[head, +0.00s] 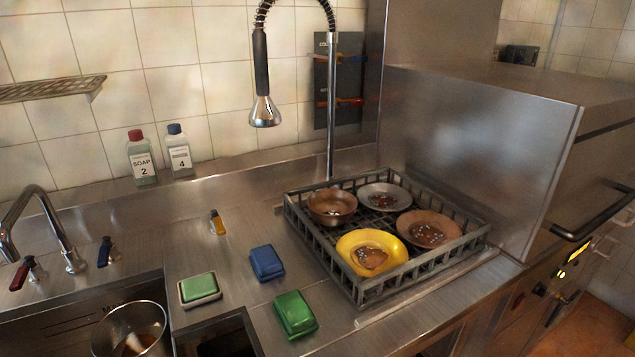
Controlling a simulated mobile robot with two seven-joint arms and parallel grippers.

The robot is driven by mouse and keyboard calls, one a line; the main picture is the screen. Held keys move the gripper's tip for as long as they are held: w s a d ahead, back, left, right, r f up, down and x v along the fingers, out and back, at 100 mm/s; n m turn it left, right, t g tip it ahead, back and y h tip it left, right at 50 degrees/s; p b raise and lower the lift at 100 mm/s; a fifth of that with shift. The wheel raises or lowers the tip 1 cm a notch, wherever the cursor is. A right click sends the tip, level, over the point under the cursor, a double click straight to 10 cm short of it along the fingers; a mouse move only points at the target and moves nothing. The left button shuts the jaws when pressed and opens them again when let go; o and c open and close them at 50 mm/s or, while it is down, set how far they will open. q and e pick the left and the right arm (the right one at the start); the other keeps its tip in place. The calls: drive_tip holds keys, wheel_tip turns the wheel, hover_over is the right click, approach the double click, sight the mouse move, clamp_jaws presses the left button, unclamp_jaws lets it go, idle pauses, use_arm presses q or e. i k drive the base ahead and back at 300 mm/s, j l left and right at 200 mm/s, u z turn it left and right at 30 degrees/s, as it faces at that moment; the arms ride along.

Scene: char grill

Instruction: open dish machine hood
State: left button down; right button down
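The dish machine hood (490,140) is a large stainless steel box at the right of the head view. Its side wall comes down to the level of the counter beside the dish rack, so it appears lowered. A dark bar handle (590,222) sticks out from its front at the right edge of the view, partly cut off by the frame. Neither of my grippers is in view, and nothing touches the handle.
A grey dish rack (364,290) with several dishes stands on the steel counter left of the hood. A spray faucet (264,108) hangs behind it. Sponges, including a blue one (266,263), lie left of the rack. Floor (585,320) shows at the lower right.

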sight(534, 153)
drive_tip(key=z, duration=1.6)
drive_tip(key=i+l, duration=0.15)
drive_tip(key=l, duration=0.1)
